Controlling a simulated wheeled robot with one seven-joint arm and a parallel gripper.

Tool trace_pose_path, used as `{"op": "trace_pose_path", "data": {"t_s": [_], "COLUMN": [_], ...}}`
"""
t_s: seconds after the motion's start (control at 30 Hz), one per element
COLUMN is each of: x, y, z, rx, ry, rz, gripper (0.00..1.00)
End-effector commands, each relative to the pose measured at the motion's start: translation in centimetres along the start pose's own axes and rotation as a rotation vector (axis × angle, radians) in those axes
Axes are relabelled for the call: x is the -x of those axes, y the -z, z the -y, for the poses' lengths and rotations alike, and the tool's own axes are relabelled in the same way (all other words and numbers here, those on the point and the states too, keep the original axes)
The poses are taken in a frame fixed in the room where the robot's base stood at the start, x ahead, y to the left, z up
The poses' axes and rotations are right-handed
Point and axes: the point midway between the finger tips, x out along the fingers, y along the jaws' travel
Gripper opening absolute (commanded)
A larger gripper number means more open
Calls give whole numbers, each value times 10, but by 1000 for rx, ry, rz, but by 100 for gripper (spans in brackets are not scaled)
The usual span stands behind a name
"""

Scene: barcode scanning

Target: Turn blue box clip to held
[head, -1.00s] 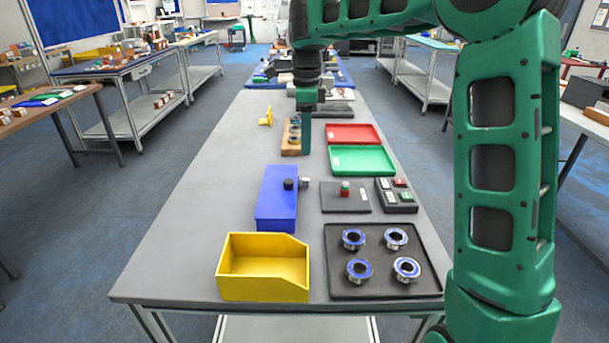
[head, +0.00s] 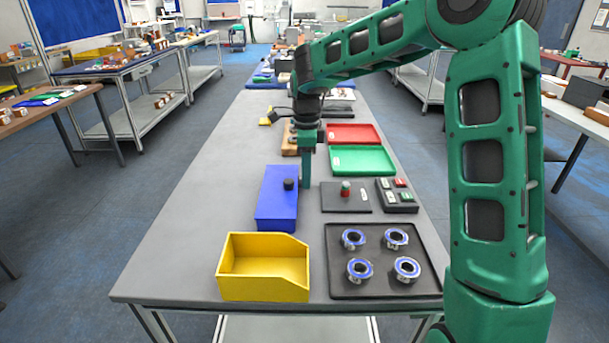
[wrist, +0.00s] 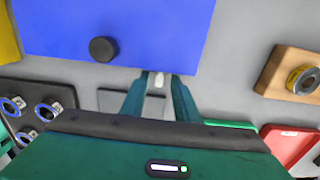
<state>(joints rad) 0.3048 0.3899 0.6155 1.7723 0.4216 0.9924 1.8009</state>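The blue box (head: 277,205) lies on the grey table, with a round black knob (head: 289,184) on top near its right edge. In the wrist view the blue box (wrist: 120,22) fills the upper part, with the knob (wrist: 103,50) to the left. The small light clip (wrist: 158,79) sticks out at the box's edge. My gripper (head: 306,185) points down at the right side of the box and hides the clip in the head view. In the wrist view my gripper (wrist: 159,76) has its fingers apart, one on each side of the clip. Contact with the clip cannot be told.
A yellow bin (head: 263,285) stands in front of the box. A dark plate with a red-topped button (head: 346,188) and a button panel (head: 397,195) lie to the right. A dark tray (head: 385,286) holds several rings. Green (head: 362,161) and red (head: 354,135) trays lie behind.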

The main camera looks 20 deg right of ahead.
Motion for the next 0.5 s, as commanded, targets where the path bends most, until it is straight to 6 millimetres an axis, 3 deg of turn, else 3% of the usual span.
{"op": "trace_pose_path", "data": {"t_s": [0.1, 0.23, 0.5], "x": [0, 0, 0], "y": [0, 0, 0], "z": [0, 0, 2], "rx": [0, 0, -2], "ry": [0, 0, -16], "rz": [0, 0, 0], "gripper": [28, 0, 0]}}
